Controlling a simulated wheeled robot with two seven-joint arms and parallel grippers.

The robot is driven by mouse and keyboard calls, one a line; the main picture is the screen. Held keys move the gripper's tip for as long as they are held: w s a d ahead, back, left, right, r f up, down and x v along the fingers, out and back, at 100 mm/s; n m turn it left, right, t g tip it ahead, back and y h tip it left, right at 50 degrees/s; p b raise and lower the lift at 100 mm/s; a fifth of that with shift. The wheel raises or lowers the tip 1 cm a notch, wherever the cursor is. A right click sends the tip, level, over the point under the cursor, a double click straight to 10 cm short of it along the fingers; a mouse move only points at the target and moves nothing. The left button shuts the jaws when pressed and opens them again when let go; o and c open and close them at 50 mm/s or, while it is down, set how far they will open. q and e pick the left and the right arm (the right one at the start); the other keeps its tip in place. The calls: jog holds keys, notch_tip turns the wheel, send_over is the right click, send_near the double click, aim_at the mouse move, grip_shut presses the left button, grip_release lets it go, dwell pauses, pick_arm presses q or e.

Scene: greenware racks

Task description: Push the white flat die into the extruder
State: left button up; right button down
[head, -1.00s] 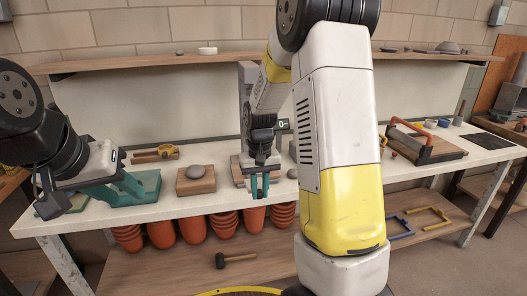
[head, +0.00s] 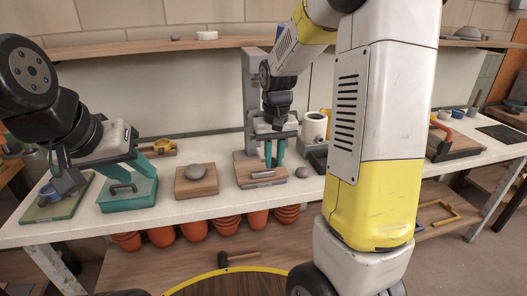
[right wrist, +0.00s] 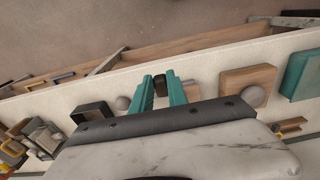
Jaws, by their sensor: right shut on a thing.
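My right gripper (head: 274,160) points down over a wooden board in the head view. Its teal fingers are shut on a small dark piece (right wrist: 160,87), seen between the fingertips in the right wrist view. I cannot make out a white flat die; the held piece looks dark. A grey upright column (head: 251,75) stands behind the gripper and may be part of the extruder; my gripper and wrist hide its lower part. My left gripper (head: 148,166) hangs over a teal box at the left; its finger gap is unclear.
A grey bar (head: 262,173) lies on the wooden board (head: 246,182). To its right are a grey stone (head: 302,172) and a white cylinder (head: 314,127). To its left are a block (head: 184,190) with a stone and the teal box (head: 120,200). Pots stand below the bench.

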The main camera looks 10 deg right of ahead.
jog(key=shift+w+a, duration=0.1)
jog(key=shift+w, duration=2.8)
jog(key=shift+w, duration=0.35)
jog(key=shift+w, duration=0.25)
jog(key=shift+w, duration=0.2)
jog(key=shift+w, duration=0.4)
jog(key=shift+w, duration=0.2)
jog(key=shift+w, duration=0.35)
jog(key=shift+w, duration=0.35)
jog(key=shift+w+a, duration=0.1)
jog(key=shift+w, duration=0.2)
